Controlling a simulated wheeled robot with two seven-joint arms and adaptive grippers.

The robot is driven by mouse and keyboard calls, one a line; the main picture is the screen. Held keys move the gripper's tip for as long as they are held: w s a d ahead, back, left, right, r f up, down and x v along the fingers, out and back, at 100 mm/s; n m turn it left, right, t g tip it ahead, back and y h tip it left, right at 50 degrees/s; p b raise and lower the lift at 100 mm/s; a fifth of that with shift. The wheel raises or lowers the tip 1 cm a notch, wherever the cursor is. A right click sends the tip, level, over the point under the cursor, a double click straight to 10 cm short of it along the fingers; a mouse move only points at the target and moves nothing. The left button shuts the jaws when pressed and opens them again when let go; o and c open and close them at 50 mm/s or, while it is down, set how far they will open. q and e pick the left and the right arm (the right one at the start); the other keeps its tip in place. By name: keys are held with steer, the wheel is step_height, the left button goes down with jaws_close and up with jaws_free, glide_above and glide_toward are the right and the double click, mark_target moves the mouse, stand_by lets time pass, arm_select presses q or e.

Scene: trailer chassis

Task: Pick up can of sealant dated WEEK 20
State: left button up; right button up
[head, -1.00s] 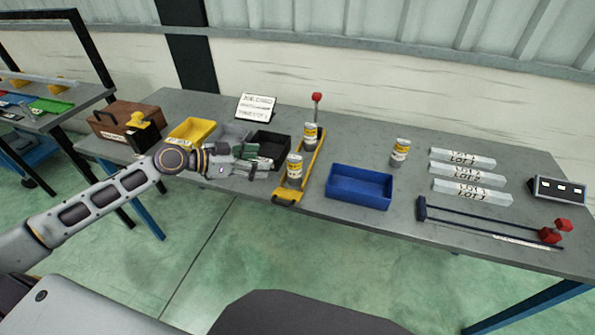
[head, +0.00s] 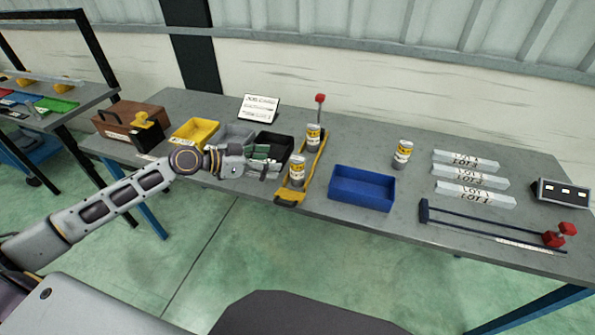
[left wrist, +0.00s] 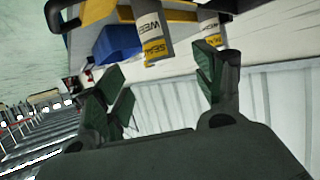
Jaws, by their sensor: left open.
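Three white-and-yellow cans of sealant show in the head view. A front can (head: 297,172) and a rear can (head: 313,137) stand in a yellow carrier (head: 288,198). A third can (head: 402,154) stands on the table behind the blue bin. My left gripper (head: 270,161) is open and empty, just left of the front can and apart from it. In the left wrist view a nearer can (left wrist: 153,38) reads "WEEK" and "SEAL", cut off, beyond the open fingers (left wrist: 160,82). Another can (left wrist: 210,27) is partly behind a finger. No week number is readable. My right gripper is out of view.
A blue bin (head: 362,203) stands right of the carrier; black (head: 284,142), grey and yellow bins (head: 193,146) stand left. A red-knobbed post (head: 320,100) rises behind the rear can. Labelled clear bars (head: 470,178) and a long clamp (head: 490,229) lie at right.

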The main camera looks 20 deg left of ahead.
mark_target(297, 164)
arm_select(q)
steer(key=shift+p+x, duration=0.4)
steer(key=shift+x, duration=2.6)
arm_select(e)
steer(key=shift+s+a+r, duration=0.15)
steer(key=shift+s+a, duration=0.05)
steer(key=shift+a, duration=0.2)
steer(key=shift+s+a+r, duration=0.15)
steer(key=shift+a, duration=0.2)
arm_select(q)
steer(key=shift+d+f, duration=0.1)
steer(key=shift+w+d+f+p, duration=0.3)
steer(key=shift+w+d+f, duration=0.35)
steer(key=shift+d+f, duration=0.1)
steer(key=shift+x, duration=1.25)
steer(key=shift+f, duration=0.25)
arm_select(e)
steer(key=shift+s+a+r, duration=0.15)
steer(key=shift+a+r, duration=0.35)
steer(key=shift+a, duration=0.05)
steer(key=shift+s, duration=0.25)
